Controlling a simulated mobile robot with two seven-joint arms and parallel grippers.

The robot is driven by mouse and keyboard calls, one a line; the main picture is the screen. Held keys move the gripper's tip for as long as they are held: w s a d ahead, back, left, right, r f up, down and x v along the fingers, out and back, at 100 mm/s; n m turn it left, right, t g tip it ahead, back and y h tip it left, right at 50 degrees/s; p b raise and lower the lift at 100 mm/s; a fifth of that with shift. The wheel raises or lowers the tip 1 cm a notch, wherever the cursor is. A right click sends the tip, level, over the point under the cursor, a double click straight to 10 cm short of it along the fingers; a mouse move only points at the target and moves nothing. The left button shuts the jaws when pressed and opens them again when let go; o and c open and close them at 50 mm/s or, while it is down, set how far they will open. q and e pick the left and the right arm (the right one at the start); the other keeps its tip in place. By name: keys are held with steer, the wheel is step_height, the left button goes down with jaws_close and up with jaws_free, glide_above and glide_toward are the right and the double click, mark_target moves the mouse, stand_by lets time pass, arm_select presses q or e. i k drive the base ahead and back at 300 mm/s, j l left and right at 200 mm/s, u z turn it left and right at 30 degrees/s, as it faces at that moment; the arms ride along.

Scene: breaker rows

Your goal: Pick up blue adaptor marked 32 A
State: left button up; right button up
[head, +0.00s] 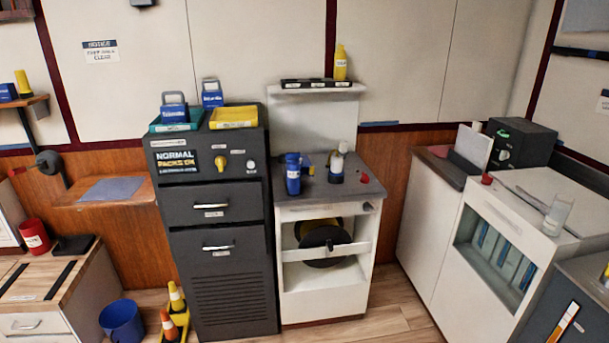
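A blue cylindrical piece (293,175), which looks like a blue adaptor, stands upright on the dark top (345,183) of the white cabinet in the middle. It has a pale mark too small to read, so I cannot confirm "32 A". A smaller blue part shows just behind it. Two blue blocks with handles, the left one (173,112) and the right one (212,97), sit on the dark grey cabinet; their labels are not legible. Neither of my grippers is in view.
A shelf (316,88) holds a yellow bottle (340,63) above. A blue bucket (121,321) and cones (170,325) stand on the floor. Floor ahead of the white cabinet is clear.

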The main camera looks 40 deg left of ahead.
mark_target(293, 170)
steer(key=j+u, duration=0.1)
steer(key=u, duration=0.45)
steer(key=i+j+u, duration=0.55)
steer(key=j+u, duration=0.15)
steer(key=j, duration=0.1)
